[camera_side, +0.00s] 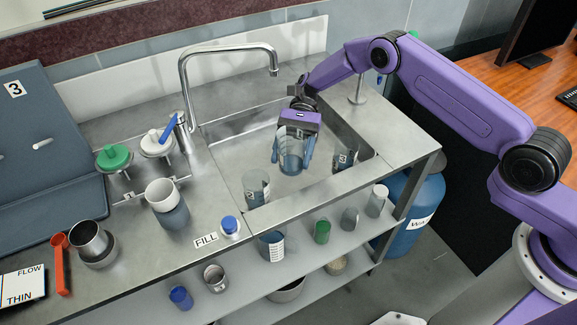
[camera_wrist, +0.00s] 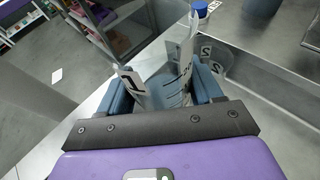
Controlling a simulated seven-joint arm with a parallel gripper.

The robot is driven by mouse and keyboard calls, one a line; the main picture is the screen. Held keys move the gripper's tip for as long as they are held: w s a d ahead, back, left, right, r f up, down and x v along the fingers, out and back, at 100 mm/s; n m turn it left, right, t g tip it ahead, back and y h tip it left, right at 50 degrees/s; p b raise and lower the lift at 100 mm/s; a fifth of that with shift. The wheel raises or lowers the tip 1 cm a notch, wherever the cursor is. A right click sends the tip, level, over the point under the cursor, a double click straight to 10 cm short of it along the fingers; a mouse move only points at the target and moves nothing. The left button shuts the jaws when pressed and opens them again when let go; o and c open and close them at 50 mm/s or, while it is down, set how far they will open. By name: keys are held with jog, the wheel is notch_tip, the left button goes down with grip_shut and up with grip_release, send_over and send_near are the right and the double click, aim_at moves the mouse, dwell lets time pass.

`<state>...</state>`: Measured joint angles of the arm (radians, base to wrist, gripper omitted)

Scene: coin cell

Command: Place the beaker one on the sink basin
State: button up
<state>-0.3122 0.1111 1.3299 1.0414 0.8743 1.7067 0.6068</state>
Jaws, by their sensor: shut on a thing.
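Beaker one (camera_side: 291,163) is a clear beaker held between the blue fingers of my gripper (camera_side: 292,150), which are shut on its sides. In the side view it appears over the middle of the metal sink basin (camera_side: 222,138); the exact gap to the floor cannot be told. In the wrist view the beaker (camera_wrist: 168,88) sits between the fingers, with a white label bearing a 1 (camera_wrist: 133,82) at its left. The fingers hide part of its walls.
Two more clear beakers stand in the basin, one at front left (camera_side: 255,188) and one at right (camera_side: 343,158). The faucet (camera_side: 228,52) arches behind the gripper. A blue-capped bottle (camera_side: 230,227) stands on the counter. Several containers sit on the shelf below.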

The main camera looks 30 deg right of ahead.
jog(key=w+d+f+m+t+y, duration=0.2)
jog(key=w+m+t+y, duration=0.2)
jog(key=w+m+t, duration=0.6)
jog(key=shift+n, duration=0.3)
jog(key=shift+w+f, duration=0.25)
jog(key=shift+f, duration=1.1)
jog(key=shift+w+f, duration=0.2)
jog(key=shift+f, duration=1.15)
jog(key=shift+w+f, duration=0.25)
jog(key=shift+f, duration=1.1)
jog(key=shift+f, duration=0.15)
jog(key=o, duration=1.2)
